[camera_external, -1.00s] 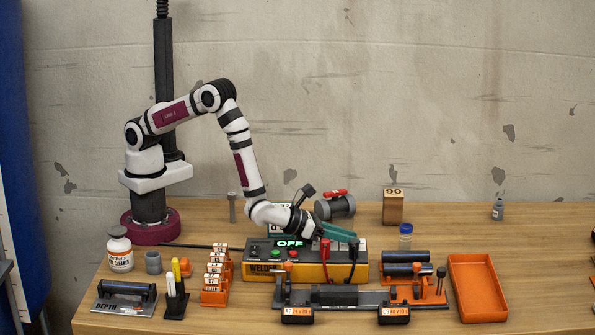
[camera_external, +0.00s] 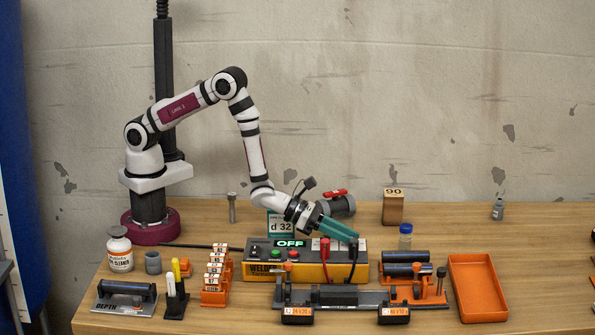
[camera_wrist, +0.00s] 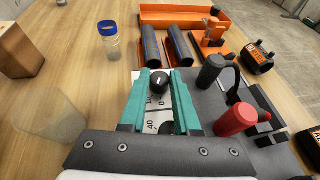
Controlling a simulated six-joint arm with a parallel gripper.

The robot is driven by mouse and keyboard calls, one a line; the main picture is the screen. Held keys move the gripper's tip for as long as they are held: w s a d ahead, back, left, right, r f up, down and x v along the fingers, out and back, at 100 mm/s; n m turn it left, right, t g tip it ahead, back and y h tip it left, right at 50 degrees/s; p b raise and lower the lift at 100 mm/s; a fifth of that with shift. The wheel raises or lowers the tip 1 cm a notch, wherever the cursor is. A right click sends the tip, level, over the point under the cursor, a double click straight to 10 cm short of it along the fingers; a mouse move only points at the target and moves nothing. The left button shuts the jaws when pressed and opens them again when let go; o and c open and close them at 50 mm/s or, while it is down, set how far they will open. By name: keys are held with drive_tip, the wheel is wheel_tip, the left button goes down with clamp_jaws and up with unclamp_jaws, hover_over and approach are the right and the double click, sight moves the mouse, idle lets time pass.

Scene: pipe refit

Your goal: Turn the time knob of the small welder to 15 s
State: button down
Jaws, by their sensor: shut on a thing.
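The small welder (camera_external: 305,272) is a yellow box with a dark grey top, and its green display (camera_external: 290,243) reads OFF. My gripper (camera_external: 355,238) reaches down to the right end of its top. In the wrist view, the teal fingers of my gripper (camera_wrist: 160,80) are shut on a black knob (camera_wrist: 158,83) with a white mark. Printed numbers, among them 10, 0 and 40, show between the fingers. A second dark round part (camera_wrist: 167,128) sits nearer, partly hidden. I cannot read the held knob's label or its exact setting.
Red (camera_wrist: 235,120) and black (camera_wrist: 210,70) plugs with cables stand close beside the fingers. Dark pipes (camera_external: 405,257) in an orange holder and an orange tray (camera_external: 477,260) lie to the right. A blue-capped jar (camera_external: 405,236) stands behind.

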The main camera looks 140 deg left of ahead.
drive_tip(key=c, duration=0.9)
unclamp_jaws()
drive_tip(key=shift+s+r, duration=0.1)
drive_tip(key=v, duration=1.1)
drive_tip(key=shift+s+d+r, duration=0.1)
drive_tip(key=shift+s+d, duration=0.15)
drive_tip(key=shift+d, duration=0.05)
